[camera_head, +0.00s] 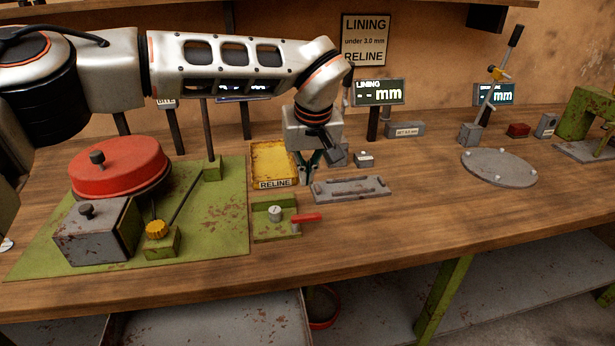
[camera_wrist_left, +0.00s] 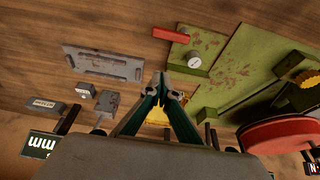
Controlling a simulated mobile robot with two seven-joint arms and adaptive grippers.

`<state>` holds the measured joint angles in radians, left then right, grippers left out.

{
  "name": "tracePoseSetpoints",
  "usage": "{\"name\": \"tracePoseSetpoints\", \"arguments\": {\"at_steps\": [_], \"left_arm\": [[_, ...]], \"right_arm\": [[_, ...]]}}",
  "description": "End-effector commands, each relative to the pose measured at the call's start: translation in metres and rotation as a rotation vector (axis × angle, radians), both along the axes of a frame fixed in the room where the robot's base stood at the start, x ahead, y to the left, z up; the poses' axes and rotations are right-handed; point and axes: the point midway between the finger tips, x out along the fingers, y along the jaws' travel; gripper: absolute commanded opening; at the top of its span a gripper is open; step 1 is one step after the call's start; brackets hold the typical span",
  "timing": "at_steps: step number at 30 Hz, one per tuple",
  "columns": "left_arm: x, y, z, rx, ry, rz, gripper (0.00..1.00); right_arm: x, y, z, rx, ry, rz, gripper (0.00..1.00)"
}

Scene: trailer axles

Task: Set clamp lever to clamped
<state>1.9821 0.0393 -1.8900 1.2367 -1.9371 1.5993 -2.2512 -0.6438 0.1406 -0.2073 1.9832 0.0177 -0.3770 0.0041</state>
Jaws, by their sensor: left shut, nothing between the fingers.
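A lever with a red handle (camera_head: 306,218) sits on a small green base plate (camera_head: 268,233) at the front of the bench. Its handle points right, past the plate's edge; it also shows in the left wrist view (camera_wrist_left: 171,34). A round grey dial (camera_head: 275,213) sits beside it on the plate. My left gripper (camera_head: 308,178) is shut and empty, behind and above the lever, near the yellow tray. Its fingertips meet in the left wrist view (camera_wrist_left: 164,82), apart from the lever. My right gripper is not in view.
A yellow tray (camera_head: 273,162) marked RELINE and a grey slotted plate (camera_head: 352,190) lie near the gripper. A red drum (camera_head: 120,165) and grey box (camera_head: 92,235) stand left. A black-handled upright lever (camera_head: 515,36) stands right. Bench front right is clear.

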Motion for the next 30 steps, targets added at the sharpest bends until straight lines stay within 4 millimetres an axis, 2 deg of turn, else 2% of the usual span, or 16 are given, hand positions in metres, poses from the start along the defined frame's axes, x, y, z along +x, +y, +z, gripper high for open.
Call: {"name": "tracePoseSetpoints", "arguments": {"at_steps": [1, 11, 13, 18, 24, 30], "left_arm": [[0.003, 0.001, -0.013, 0.0, 0.005, 0.001, 0.0], [0.023, 0.005, -0.074, 0.0, 0.005, 0.001, 0.0], [0.012, 0.002, -0.067, 0.0, 0.0, -0.004, 0.0], [-0.007, -0.002, -0.067, 0.0, -0.001, -0.003, 0.0], [-0.016, -0.003, -0.068, -0.001, 0.001, 0.001, 0.0], [-0.016, -0.003, -0.068, -0.001, 0.001, 0.001, 0.0]], "right_arm": [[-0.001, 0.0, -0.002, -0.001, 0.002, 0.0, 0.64], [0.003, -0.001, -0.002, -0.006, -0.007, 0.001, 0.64], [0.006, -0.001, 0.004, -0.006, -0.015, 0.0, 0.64], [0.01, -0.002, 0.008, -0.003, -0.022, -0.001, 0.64], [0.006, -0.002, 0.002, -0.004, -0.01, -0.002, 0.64], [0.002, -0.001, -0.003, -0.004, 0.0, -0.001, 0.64]]}}
